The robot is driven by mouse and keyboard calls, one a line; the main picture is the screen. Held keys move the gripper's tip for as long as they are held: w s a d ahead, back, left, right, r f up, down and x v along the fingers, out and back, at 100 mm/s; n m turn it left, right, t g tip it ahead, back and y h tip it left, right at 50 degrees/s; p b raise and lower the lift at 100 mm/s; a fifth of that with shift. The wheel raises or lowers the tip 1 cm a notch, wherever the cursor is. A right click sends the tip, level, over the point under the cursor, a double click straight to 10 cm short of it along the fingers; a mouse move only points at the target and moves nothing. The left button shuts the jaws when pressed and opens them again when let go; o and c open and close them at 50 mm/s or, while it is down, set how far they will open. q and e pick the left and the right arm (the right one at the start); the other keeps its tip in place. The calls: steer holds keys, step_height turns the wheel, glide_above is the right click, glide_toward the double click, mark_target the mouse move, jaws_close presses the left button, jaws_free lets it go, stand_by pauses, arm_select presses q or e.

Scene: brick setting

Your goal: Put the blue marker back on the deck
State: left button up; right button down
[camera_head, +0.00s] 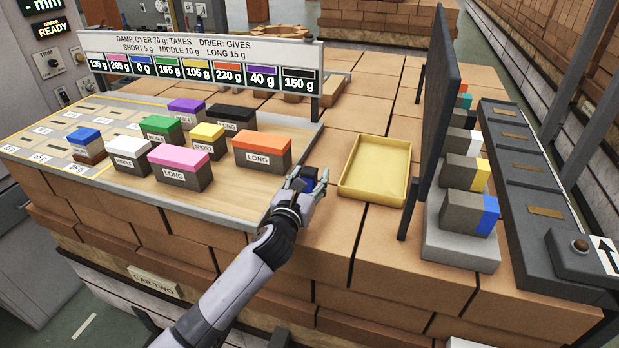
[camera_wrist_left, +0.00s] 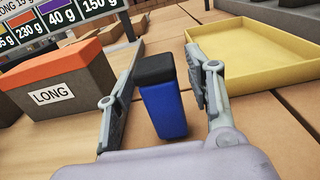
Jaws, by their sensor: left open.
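The blue marker (camera_wrist_left: 163,108) has a blue body and a black top. In the left wrist view it stands between the two fingers of my left gripper (camera_wrist_left: 163,85), with a small gap on each side. In the head view my left gripper (camera_head: 306,181) is beside the right edge of the wooden board (camera_head: 240,196), and only a small dark blue part of the marker (camera_head: 309,176) shows between its fingers. The gripper is open. I cannot tell which surface is meant by the deck. My right gripper is not in view.
An orange-topped block labelled LONG (camera_head: 262,151) stands left of my gripper, among several coloured blocks on the board. A yellow tray (camera_head: 375,194) is close on the right. A dark upright panel (camera_head: 437,120) and a row of blocks stand beyond it.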

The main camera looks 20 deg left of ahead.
arm_select(q)
steer(key=s+b, duration=0.1)
steer(key=s, duration=0.4)
steer(key=s+b, duration=0.1)
steer(key=s, duration=0.4)
steer(key=shift+s+a, duration=0.2)
steer(key=shift+s, duration=0.2)
steer(key=shift+s+r, duration=0.1)
steer(key=shift+s, duration=0.5)
